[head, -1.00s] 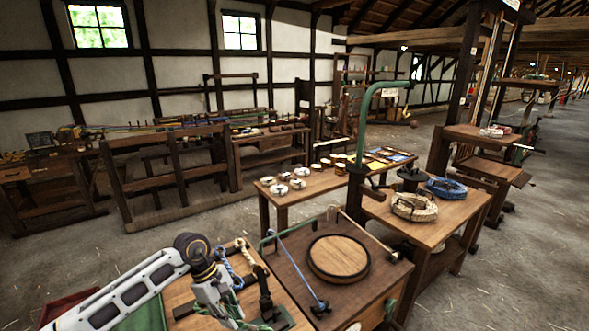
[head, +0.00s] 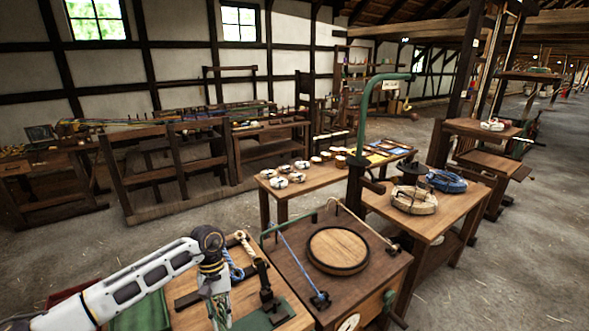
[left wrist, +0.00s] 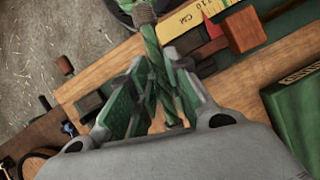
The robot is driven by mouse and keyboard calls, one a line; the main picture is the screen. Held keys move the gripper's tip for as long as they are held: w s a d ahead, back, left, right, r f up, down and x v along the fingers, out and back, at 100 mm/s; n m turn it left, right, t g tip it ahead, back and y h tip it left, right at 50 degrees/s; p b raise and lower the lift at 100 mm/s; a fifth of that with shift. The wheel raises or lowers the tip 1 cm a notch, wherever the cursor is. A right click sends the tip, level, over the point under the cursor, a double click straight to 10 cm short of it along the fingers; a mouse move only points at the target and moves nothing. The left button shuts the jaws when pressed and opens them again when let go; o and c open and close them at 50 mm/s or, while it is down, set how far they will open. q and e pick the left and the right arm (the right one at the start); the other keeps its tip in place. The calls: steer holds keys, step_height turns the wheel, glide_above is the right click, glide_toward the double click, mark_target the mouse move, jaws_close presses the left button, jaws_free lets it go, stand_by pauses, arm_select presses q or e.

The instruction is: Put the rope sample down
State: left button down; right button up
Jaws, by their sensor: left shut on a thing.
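The rope sample (left wrist: 153,50) is a green twisted rope with a pale bound part near its upper end in the left wrist view. My left gripper (left wrist: 152,88) is shut on it, with the rope running between the two fingers. In the head view my left gripper (head: 216,285) points down over the wooden bench at the bottom, and a bit of green rope (head: 222,311) shows at its fingers. I cannot tell whether the rope touches the bench top. My right gripper is not in view.
A yellow ruler (left wrist: 190,37) and a red-brown block (left wrist: 245,30) lie near the rope. A green box (left wrist: 298,112) is to the right. In the head view, a blue rope (head: 233,266) lies behind the gripper, and a round wooden disc (head: 338,250) sits on the bench alongside.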

arm_select(q)
steer(key=shift+s+a+f+m+y, duration=0.1)
steer(key=shift+a+m+y, duration=0.15)
steer(key=shift+m, duration=0.4)
steer(key=shift+a+f+m+y, duration=0.15)
steer(key=shift+a+m+y, duration=0.15)
steer(key=shift+m, duration=0.4)
steer(key=shift+s+a+f+m+y, duration=0.1)
steer(key=shift+a+m+y, duration=0.15)
steer(key=shift+m, duration=0.4)
steer(key=shift+r, duration=0.15)
